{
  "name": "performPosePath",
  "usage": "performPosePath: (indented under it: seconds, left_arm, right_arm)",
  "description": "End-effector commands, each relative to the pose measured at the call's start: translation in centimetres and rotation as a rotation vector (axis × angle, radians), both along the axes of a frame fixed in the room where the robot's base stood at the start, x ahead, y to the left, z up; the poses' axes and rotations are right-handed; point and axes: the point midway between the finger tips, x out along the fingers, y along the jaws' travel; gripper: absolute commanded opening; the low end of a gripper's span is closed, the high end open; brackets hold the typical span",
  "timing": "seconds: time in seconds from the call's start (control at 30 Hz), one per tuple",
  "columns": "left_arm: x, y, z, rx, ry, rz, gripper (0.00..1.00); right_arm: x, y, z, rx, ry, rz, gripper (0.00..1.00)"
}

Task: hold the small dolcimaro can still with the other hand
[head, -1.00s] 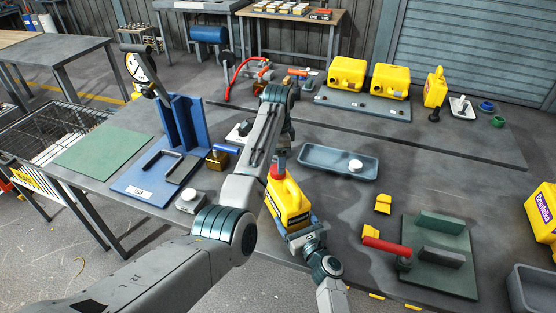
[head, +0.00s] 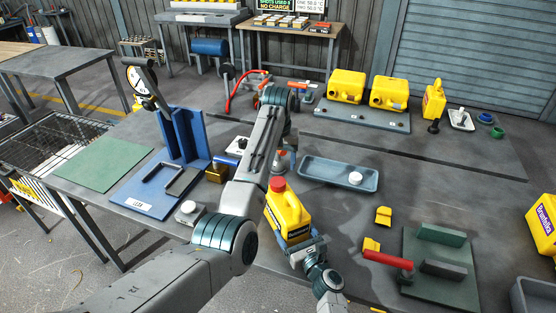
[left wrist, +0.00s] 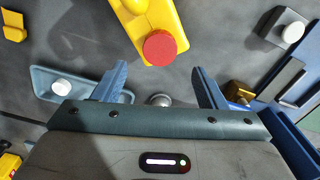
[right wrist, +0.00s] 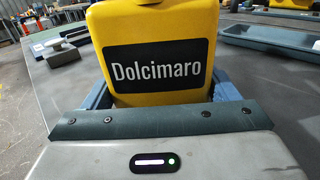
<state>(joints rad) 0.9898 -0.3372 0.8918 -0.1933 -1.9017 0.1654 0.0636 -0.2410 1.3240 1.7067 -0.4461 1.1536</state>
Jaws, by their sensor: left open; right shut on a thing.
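The small yellow Dolcimaro can (head: 289,212) with a red cap (head: 277,184) stands upright on the near part of the table in the head view. Its black label (right wrist: 157,66) faces the right wrist camera. My right gripper (head: 303,246) is shut on the lower part of the can; its blue fingers show on both sides in the right wrist view. My left gripper (left wrist: 160,80) is open and empty above the table, apart from the can. The red cap (left wrist: 160,48) lies just beyond its fingertips in the left wrist view. My left arm hides part of the table.
A grey-blue tray (head: 312,174) with a white cap (head: 355,178) lies beyond the can. A green plate with a red-handled clamp (head: 388,259) is to the right. A blue fixture (head: 140,205) is to the left. Two yellow cans lie on a rack (head: 385,118) at the back.

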Motion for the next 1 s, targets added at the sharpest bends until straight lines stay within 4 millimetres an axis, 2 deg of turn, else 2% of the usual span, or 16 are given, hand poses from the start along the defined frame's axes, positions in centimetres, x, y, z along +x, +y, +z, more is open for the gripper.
performPosePath:
  seconds: [0.2,0.6,0.77,1.0]
  left_arm:
    - [0.0,0.0,0.3,0.0,0.0,0.128,0.66]
    - [0.0,0.0,0.1,0.0,0.001,0.136,0.66]
    - [-0.1,0.0,-1.5,0.0,0.003,0.135,0.66]
    - [-0.1,0.0,-5.3,0.0,0.002,0.135,0.66]
  right_arm:
    - [0.0,0.0,0.0,0.0,0.0,0.0,0.18]
    - [0.0,0.0,0.0,0.0,0.0,0.0,0.18]
    - [0.0,0.0,0.0,0.0,0.0,0.0,0.18]
    - [0.0,0.0,0.0,0.0,0.0,0.0,0.18]
